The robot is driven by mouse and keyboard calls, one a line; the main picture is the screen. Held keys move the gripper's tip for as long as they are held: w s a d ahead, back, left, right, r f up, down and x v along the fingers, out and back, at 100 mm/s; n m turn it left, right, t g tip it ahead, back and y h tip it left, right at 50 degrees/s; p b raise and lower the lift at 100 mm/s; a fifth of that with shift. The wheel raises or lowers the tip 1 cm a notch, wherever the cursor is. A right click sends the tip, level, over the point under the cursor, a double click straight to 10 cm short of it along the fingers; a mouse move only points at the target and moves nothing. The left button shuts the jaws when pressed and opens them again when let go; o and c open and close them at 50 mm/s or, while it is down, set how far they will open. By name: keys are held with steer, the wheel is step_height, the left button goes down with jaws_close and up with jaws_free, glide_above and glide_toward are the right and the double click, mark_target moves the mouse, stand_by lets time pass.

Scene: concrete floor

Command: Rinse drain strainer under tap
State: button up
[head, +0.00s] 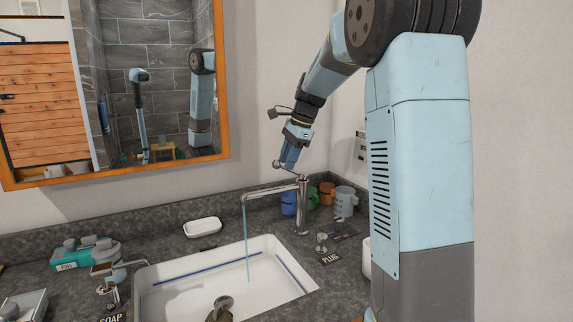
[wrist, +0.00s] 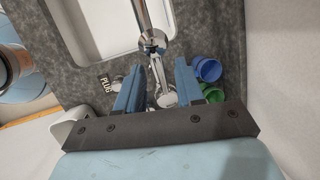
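The tap (head: 303,205) stands behind the sink, and a thin stream of water (head: 246,245) falls from its spout into the basin. A round metal piece with a knob (head: 222,305), apparently the drain strainer, sits low in the sink at the picture's bottom edge, partly cut off. My gripper (head: 287,164) is just above the tap, far from the strainer. In the wrist view my gripper (wrist: 166,64) has its blue fingers apart, with the tap's lever (wrist: 166,98) showing between or below them. I cannot tell whether they touch it. The strainer is not in the wrist view.
The white sink (head: 170,300) is set in a grey counter. A soap dish (head: 202,227) and a soap dispenser (head: 108,290) are left.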

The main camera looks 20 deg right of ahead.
steer(key=v, duration=1.1)
steer(key=shift+r, duration=0.3)
steer(key=shift+d, duration=0.1)
steer(key=s+a+f+n+t+h, duration=0.1)
steer(key=s+a+n+t+h, duration=0.15)
steer(key=s+n, duration=0.95)
steer(key=s+a+f+n, duration=0.1)
steer(key=s+f, duration=0.4)
steer(key=s, duration=0.6)
steer(key=s+a+f+n+t, duration=0.1)
steer(key=s+f+n, duration=0.2)
steer(key=s, duration=0.7)
step_height(320, 180, down, 3)
steer(key=shift+s+a+r+n+h, duration=0.25)
steer(key=shift+s+a+n+h, duration=0.05)
steer(key=shift+s+h, duration=0.15)
steer(key=shift+o, duration=0.2)
steer(key=shift+w+t, duration=0.15)
steer(key=shift+t, duration=0.1)
